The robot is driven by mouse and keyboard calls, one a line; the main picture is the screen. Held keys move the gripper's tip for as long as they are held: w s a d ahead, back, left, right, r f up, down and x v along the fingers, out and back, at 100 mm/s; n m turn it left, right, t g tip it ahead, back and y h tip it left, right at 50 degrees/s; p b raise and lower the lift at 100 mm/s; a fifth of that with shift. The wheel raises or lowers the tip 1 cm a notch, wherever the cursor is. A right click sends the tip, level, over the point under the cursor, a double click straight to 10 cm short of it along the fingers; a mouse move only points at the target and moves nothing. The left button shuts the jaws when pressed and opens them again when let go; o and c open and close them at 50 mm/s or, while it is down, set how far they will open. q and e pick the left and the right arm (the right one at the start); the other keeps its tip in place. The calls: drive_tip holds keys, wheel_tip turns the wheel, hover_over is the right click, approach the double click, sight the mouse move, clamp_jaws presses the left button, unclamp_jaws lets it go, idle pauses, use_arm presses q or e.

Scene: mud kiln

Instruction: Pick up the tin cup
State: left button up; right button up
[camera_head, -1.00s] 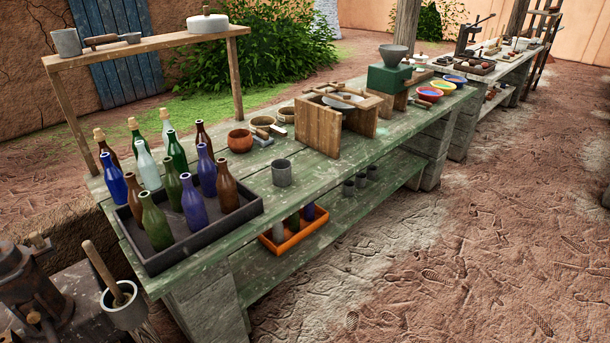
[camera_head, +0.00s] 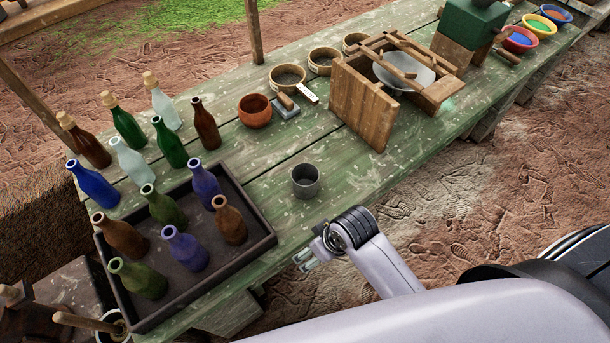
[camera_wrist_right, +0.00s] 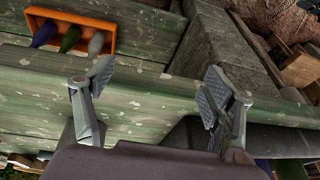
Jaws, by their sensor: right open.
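The grey tin cup (camera_head: 305,181) stands upright on the green plank table (camera_head: 335,160), just right of the dark bottle tray, in the head view. My right gripper (camera_head: 306,260) is at the table's front edge, nearer the camera than the cup and apart from it. In the right wrist view my right gripper (camera_wrist_right: 155,90) is open, its two padded fingers wide apart with nothing between them. The cup does not show in the wrist view. My left gripper is not in view.
A dark tray (camera_head: 262,246) holds several coloured bottles left of the cup. A wooden box frame (camera_head: 362,108) and an orange clay pot (camera_head: 255,110) stand behind. Below the tabletop, an orange crate (camera_wrist_right: 112,38) holds bottles. The planks around the cup are clear.

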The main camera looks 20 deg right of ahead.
drive_tip(key=w+a+r+n+g+p, duration=0.1)
drive_tip(key=w+a+r+n, duration=0.25)
drive_tip(key=a+r, duration=0.2)
drive_tip(key=w+a+r+n+g, duration=0.1)
drive_tip(key=w+a+r+n, duration=0.25)
drive_tip(key=a+n, duration=0.2)
drive_tip(key=w+d+r+n+h, duration=0.4)
drive_tip(key=w+d+r+h, duration=0.2)
drive_tip(key=w+d+r, duration=0.4)
drive_tip(key=g+b, duration=0.1)
drive_tip(key=b, duration=0.1)
approach(310, 181)
drive_tip(key=shift+s+d+f+h, duration=0.15)
drive_tip(key=shift+s+f+h, duration=0.05)
drive_tip(key=shift+s, duration=0.3)
drive_tip(key=shift+s+d+f+h, duration=0.2)
drive_tip(key=shift+s, duration=0.25)
drive_tip(key=shift+p+x, duration=0.65)
drive_tip(key=shift+x, duration=2.2)
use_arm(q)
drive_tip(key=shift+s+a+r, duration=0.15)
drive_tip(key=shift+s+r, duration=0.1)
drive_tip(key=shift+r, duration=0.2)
use_arm(e)
drive_tip(key=shift+a, duration=0.15)
